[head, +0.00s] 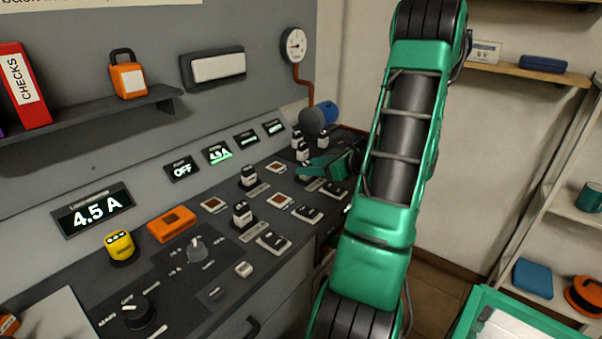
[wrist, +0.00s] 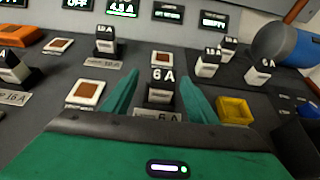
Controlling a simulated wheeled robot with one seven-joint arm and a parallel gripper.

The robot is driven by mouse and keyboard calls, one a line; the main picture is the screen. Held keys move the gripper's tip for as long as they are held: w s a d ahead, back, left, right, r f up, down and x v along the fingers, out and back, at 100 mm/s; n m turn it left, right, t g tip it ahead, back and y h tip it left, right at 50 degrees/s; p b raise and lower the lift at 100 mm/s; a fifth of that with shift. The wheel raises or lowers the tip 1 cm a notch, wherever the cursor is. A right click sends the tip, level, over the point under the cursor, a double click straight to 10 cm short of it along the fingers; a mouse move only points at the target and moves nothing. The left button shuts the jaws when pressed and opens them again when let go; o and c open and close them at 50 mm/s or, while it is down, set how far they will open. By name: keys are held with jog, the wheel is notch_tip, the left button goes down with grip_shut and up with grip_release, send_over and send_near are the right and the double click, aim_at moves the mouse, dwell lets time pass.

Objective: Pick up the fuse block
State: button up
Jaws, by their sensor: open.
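A fuse block marked 6 A (wrist: 162,76), with a white labelled face and a dark lower part, stands upright on the console in the wrist view. My gripper (wrist: 160,92) is open, with one green finger on each side of this block. I cannot tell whether the fingers touch it. In the head view my gripper (head: 318,166) is low over the console's far right part, and its fingers partly hide the block. Other fuse blocks stand to the left, one marked 10 A (wrist: 105,40) and one marked 16 A (wrist: 12,66).
Several more fuse blocks (wrist: 208,66) stand on a dark area at the right, near a blue cylinder (wrist: 283,45). Square brown-centred panels (wrist: 86,93) lie at the left. A console display (head: 93,209) reads 4.5 A.

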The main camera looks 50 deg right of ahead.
jog(key=shift+d+x, duration=0.25)
jog(key=shift+x, duration=0.95)
jog(key=shift+s+f+x, duration=0.1)
jog(key=shift+f+x, duration=0.1)
jog(key=shift+x, duration=0.65)
jog(key=shift+s+f+x, duration=0.1)
jog(key=shift+f+x, duration=0.05)
jog(key=shift+x, duration=0.7)
jog(key=shift+f+x, duration=0.2)
jog(key=shift+x, duration=0.7)
jog(key=c, duration=1.2)
jog(key=shift+r, duration=0.2)
